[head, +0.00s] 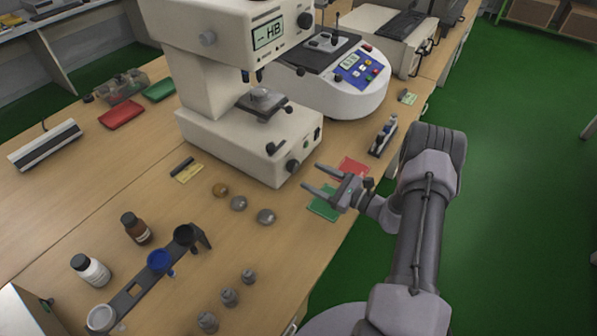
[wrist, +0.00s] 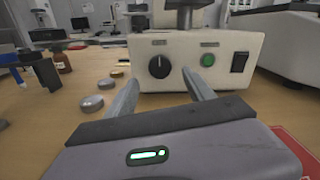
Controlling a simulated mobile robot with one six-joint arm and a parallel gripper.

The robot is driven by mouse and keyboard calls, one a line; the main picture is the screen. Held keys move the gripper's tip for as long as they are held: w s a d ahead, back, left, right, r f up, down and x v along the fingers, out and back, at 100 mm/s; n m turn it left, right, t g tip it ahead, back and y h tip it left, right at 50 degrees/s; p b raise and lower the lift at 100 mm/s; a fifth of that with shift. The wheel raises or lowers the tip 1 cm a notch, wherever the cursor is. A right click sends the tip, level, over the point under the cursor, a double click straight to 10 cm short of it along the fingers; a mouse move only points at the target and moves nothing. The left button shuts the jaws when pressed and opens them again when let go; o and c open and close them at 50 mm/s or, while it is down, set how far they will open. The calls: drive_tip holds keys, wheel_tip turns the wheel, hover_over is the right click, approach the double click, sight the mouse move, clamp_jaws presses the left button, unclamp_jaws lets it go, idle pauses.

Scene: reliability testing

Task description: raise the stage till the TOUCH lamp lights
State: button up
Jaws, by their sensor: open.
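The cream hardness tester (head: 245,140) stands on the bench, its display (head: 268,35) reading "-- HB". Its small dark stage (head: 268,108) carries a grey piece (head: 261,95) below the head, with a visible gap under the indenter (head: 259,76). On the base's front are a black round knob (head: 292,166), a green round lamp or button (wrist: 207,60) and a black switch (wrist: 239,61). The green one looks dull; its label is unreadable. The knob also shows in the wrist view (wrist: 159,67). My gripper (head: 311,177) is open and empty, its fingers pointing at the knob, apparently short of it.
Grey and brass discs (head: 239,203) lie left of my gripper. Green (head: 324,203) and red (head: 353,167) mats lie under and beside it. A polishing machine (head: 340,85) stands behind right. Bottles (head: 136,228) and a dark holder (head: 140,285) stand front left.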

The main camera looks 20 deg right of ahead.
sight(296, 168)
drive_tip(key=b+x, duration=0.1)
drive_tip(key=x, duration=0.5)
drive_tip(key=shift+w+a, duration=0.15)
drive_tip(key=shift+w, duration=0.05)
clamp_jaws()
